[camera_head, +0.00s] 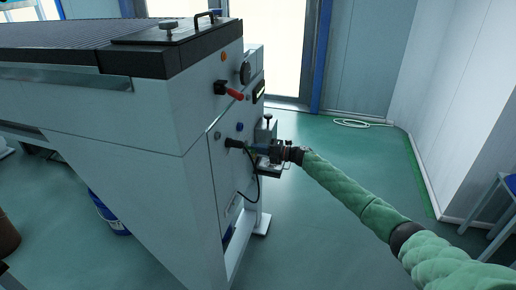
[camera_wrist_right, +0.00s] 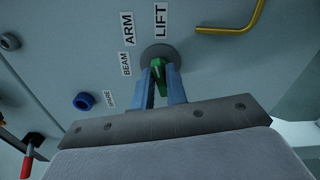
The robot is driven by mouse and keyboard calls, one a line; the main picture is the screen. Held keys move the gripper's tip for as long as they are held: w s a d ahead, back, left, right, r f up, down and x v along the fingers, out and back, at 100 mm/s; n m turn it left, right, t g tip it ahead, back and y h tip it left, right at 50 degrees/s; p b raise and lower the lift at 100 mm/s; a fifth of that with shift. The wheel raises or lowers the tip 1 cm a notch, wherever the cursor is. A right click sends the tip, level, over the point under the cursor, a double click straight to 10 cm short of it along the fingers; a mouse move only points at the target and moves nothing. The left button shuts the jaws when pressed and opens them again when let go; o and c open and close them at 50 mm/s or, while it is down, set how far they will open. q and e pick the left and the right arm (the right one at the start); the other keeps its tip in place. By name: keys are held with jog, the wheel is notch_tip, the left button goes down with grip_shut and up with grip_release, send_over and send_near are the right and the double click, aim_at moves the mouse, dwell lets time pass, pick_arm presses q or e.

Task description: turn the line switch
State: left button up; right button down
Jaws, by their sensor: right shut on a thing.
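The switch is a green handle (camera_wrist_right: 158,72) on a round grey base (camera_wrist_right: 157,52) on the light panel. Labels reading LIFT, ARM, BEAM and SPARE stand beside it in the right wrist view; I read no label saying LINE. My right gripper (camera_wrist_right: 160,80) is shut on the green handle, one blue-grey finger on each side. In the head view my right gripper (camera_head: 248,147) reaches the machine's end panel from the right, and it mostly hides the handle. The dark switch base (camera_head: 231,143) shows just left of the fingers. My left gripper is in neither view.
A blue knob (camera_wrist_right: 84,101) and a bent brass handle (camera_wrist_right: 232,20) flank the switch. A black cable hangs below.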

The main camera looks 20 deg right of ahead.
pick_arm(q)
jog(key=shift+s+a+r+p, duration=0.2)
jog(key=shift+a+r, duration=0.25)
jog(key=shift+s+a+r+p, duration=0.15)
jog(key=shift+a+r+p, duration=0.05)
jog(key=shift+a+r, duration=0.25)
pick_arm(e)
jog(key=shift+d+m, duration=0.1)
jog(key=shift+m, duration=1.3)
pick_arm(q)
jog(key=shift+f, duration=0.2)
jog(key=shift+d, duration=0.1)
pick_arm(e)
jog(key=c, duration=1.5)
grip_release()
jog(key=shift+f, duration=0.1)
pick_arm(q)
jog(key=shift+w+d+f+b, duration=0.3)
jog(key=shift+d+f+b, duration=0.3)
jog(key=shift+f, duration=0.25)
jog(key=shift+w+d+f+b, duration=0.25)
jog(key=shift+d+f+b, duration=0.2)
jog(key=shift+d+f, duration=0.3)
pick_arm(e)
jog(key=shift+v, duration=3.85)
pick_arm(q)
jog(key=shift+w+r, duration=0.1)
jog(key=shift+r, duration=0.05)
